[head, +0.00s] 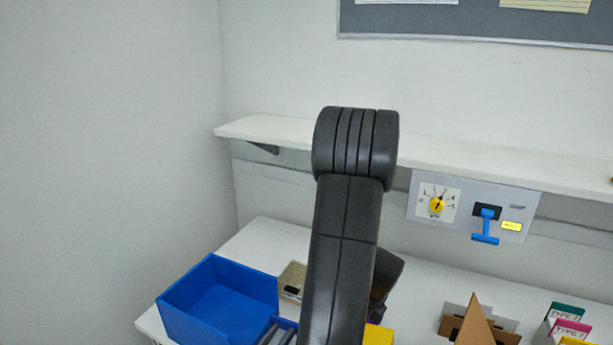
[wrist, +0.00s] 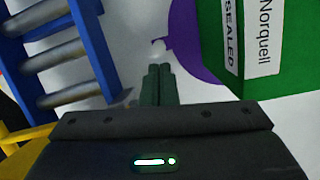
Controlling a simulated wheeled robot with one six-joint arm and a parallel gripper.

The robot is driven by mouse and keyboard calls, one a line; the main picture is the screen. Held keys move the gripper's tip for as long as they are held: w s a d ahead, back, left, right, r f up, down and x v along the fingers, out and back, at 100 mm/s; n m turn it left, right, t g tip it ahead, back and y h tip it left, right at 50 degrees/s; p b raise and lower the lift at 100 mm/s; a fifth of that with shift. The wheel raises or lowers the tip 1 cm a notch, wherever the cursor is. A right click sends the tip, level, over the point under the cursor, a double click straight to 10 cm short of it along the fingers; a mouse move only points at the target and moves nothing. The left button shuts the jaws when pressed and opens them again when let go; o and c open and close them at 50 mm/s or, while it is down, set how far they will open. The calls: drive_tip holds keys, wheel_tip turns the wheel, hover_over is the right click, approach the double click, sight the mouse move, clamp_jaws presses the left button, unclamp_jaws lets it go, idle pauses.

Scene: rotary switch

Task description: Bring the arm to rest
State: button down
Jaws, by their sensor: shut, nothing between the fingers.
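My gripper (wrist: 159,85) shows in the wrist view with its two dark fingers together and nothing between them. It points down over a pale surface, between a blue rack and a green box. In the head view my arm rises in the middle of the picture and bends at the top; the gripper itself is hidden there. The rotary switch (head: 437,204) is a yellow knob on a white dial, on a grey panel (head: 462,214) under the shelf. My arm is apart from it, to its left in the picture.
The blue rack (wrist: 88,45) holding metal cylinders and the green box (wrist: 262,60) stand close beside my gripper. A blue bin (head: 222,300) is at the left of the table. A white shelf (head: 480,160) runs behind my arm. A blue lever (head: 486,228) sticks out of the panel.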

drive_tip(key=shift+f, duration=0.15)
drive_tip(key=p+v, duration=0.8)
drive_tip(key=v, duration=0.2)
drive_tip(key=b+x, duration=0.8)
drive_tip(key=x, duration=0.3)
drive_tip(key=shift+b, duration=0.35)
drive_tip(key=shift+d+r+n, duration=0.35)
drive_tip(key=shift+d+n, duration=0.05)
drive_tip(key=shift+d, duration=0.05)
drive_tip(key=shift+d+n+g+b, duration=0.3)
drive_tip(key=shift+d+n+b, duration=0.1)
drive_tip(key=shift+d+n, duration=0.65)
drive_tip(key=shift+w+d+n+g+y, duration=0.1)
drive_tip(key=shift+d+n+g+y, duration=0.2)
drive_tip(key=shift+d+n, duration=0.75)
drive_tip(key=d+n, duration=0.1)
drive_tip(key=n, duration=0.1)
drive_tip(key=shift+w+d+r+n, duration=0.1)
drive_tip(key=shift+w+d+n, duration=0.2)
drive_tip(key=shift+w+d, duration=0.1)
drive_tip(key=shift+w+d+n+g, duration=0.5)
drive_tip(key=shift+d+n, duration=0.25)
drive_tip(key=shift+n, duration=0.35)
